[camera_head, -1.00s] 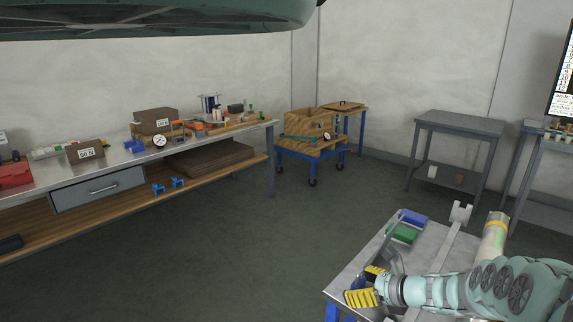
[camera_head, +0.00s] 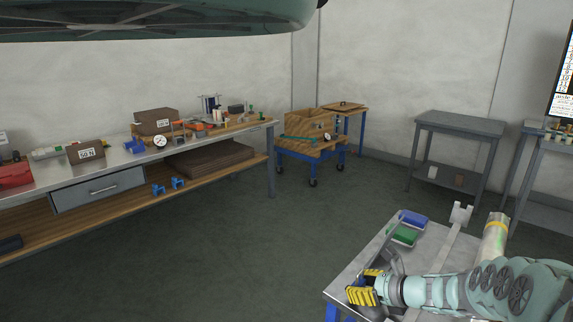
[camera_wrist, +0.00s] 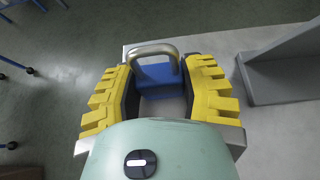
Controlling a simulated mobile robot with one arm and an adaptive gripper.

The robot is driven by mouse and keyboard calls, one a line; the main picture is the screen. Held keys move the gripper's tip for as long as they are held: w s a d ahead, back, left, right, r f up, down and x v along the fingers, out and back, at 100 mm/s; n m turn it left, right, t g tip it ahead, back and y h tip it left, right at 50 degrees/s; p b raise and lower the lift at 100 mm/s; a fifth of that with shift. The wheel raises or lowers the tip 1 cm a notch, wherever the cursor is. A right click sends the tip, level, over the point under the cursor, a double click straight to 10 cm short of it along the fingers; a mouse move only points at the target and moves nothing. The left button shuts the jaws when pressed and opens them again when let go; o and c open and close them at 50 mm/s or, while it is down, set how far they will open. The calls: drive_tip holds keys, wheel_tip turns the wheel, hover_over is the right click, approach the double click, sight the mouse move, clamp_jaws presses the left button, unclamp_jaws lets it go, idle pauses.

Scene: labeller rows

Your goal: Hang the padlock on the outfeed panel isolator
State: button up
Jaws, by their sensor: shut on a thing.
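My gripper (camera_head: 363,288), with yellow ridged fingers, is low over the left end of the metal bench top at the lower right of the head view. In the wrist view my gripper (camera_wrist: 158,92) is shut on the padlock (camera_wrist: 158,78), which has a blue body and a grey shackle. The shackle points away from my palm, and the padlock is over the bench's edge area. In the head view the fingers mostly hide the padlock. I cannot make out the outfeed panel isolator in either view.
The bench top (camera_head: 345,277) also bears a blue bin (camera_head: 413,217), a green bin (camera_head: 402,236) and a grey upright plate (camera_wrist: 262,85) close right of my gripper. A long workbench (camera_head: 110,172), a wooden-topped cart (camera_head: 310,150) and a grey table (camera_head: 460,123) stand beyond open floor.

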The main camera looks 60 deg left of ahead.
sight(360, 283)
drive_tip(key=shift+r+p, duration=2.5)
drive_tip(key=shift+r, duration=0.05)
clamp_jaws()
drive_tip(key=shift+s, duration=0.1)
